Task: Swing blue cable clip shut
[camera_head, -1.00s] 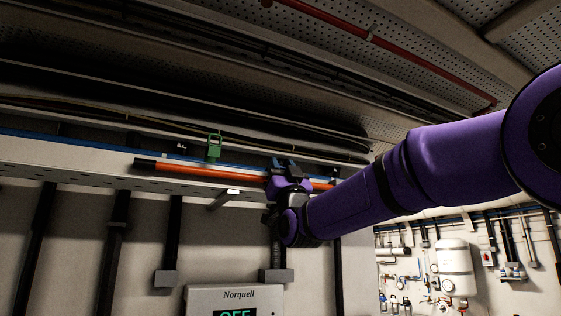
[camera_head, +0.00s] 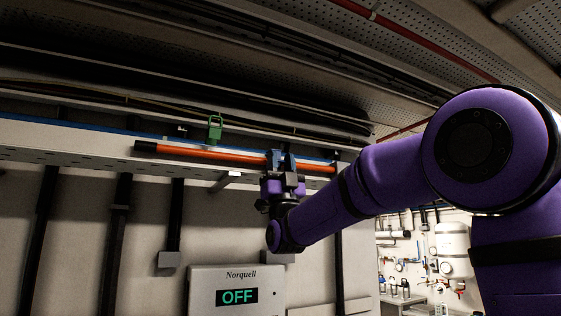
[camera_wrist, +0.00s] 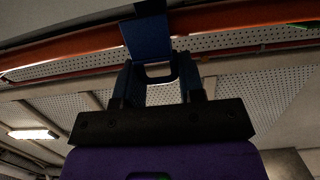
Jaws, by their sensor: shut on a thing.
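The blue cable clip (camera_head: 275,157) sits on the orange cable (camera_head: 215,153) under the tray edge. It also shows in the wrist view as a blue strap (camera_wrist: 148,35) crossing the orange cable (camera_wrist: 225,17). My gripper (camera_head: 284,180) is just below the clip, reaching up from beneath. In the wrist view my gripper (camera_wrist: 158,75) has its two dark fingers on either side of a dark blue loop-shaped part at the strap's lower end, and it is shut on that part. The clip's far side and catch are hidden, so its exact angle cannot be told.
A green clip (camera_head: 215,128) stands on the tray edge to the left. A long metal cable tray (camera_head: 80,140) runs across the wall with dark brackets below. A Norquell box (camera_head: 237,290) reading OFF is beneath. Open space lies below the tray.

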